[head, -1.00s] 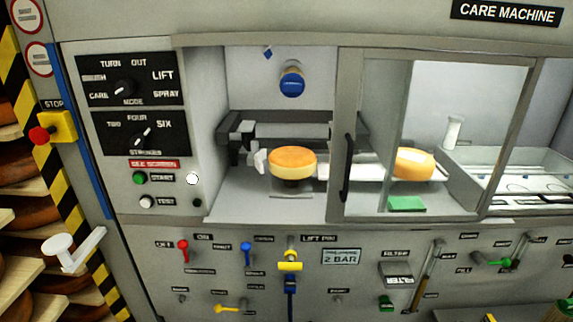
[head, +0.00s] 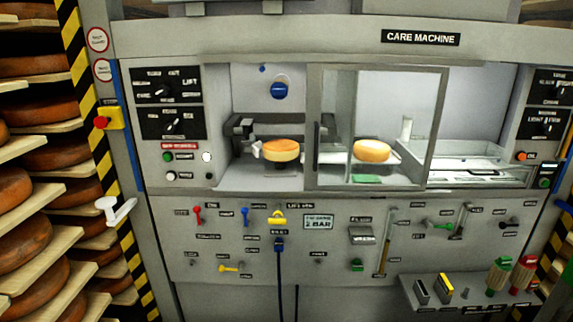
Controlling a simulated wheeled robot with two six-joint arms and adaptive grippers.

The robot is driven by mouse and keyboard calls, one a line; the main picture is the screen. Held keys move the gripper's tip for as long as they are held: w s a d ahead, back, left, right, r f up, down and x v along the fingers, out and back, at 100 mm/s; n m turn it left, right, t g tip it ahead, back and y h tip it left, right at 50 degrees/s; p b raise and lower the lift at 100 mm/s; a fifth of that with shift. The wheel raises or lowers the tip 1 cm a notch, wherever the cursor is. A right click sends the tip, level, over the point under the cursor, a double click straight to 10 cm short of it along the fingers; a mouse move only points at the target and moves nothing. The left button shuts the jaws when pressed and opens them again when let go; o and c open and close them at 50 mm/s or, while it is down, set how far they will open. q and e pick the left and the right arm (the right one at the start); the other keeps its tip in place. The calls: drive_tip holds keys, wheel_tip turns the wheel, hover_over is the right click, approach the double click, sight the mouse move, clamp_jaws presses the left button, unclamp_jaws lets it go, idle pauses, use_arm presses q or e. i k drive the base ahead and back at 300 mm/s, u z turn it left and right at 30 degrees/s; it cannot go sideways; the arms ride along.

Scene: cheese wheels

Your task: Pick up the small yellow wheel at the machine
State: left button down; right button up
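A small yellow-orange cheese wheel (head: 281,151) sits in the open left bay of the care machine (head: 420,38), raised on a small support, with a grey clamp-like mechanism (head: 243,130) at its left. A second yellow wheel (head: 371,151) shows behind the clear sliding door (head: 384,120), to the right. Neither of my grippers shows in the head view.
Shelves with several brown wheels (head: 28,243) stand at the left beside a striped post. Levers, valves and a hose line the lower panel. A small ledge (head: 480,287) with brushes and blocks juts out at the lower right.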

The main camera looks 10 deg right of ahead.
sight(275, 149)
drive_tip(key=u, duration=1.05)
drive_tip(key=i, duration=0.8)
drive_tip(key=z, duration=0.1)
